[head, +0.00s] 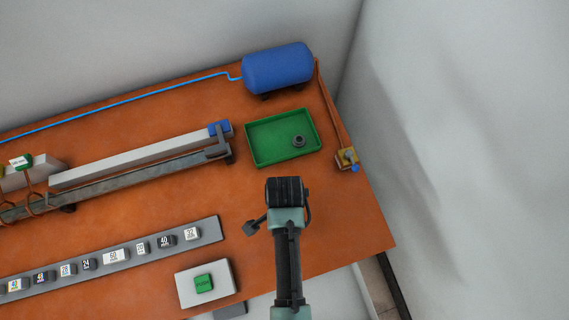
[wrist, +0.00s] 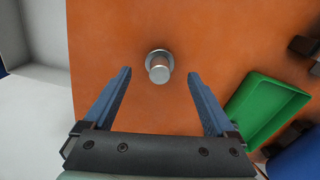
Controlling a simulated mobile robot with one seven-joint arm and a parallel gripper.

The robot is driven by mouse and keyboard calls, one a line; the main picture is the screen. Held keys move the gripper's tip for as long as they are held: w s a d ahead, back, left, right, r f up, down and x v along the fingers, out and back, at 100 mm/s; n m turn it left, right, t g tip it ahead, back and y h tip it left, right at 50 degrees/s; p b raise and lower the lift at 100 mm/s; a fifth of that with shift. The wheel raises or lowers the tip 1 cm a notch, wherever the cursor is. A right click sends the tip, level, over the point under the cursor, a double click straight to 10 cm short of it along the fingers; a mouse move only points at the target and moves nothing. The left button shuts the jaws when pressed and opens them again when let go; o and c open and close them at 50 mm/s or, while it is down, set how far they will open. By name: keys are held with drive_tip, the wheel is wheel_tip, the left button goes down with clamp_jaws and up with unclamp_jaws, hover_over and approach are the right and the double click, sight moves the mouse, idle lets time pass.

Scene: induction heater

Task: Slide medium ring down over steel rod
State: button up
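A steel rod (wrist: 159,72) stands on the orange table in the wrist view, seen nearly end-on, with a wider grey collar (wrist: 154,55) around its lower part. I cannot tell whether this collar is a ring or the rod's base. My gripper (wrist: 160,74) is open and empty, its two blue-grey fingers apart on either side of the rod's line. In the head view my arm hides the rod and the fingertips. A small dark grey ring (head: 299,141) lies in the green tray (head: 251,147); its size class is unclear.
The tray also shows in the wrist view (wrist: 262,108). A blue tank (head: 278,68) stands behind it, and a small brass fitting (head: 346,158) to its right. A long metal rail (head: 140,168), a strip of labelled blocks (head: 208,229) and a green push button (head: 204,283) lie left.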

wheel_tip(320, 180, up, 13)
drive_tip(key=shift+b, duration=0.45)
idle(0.9)
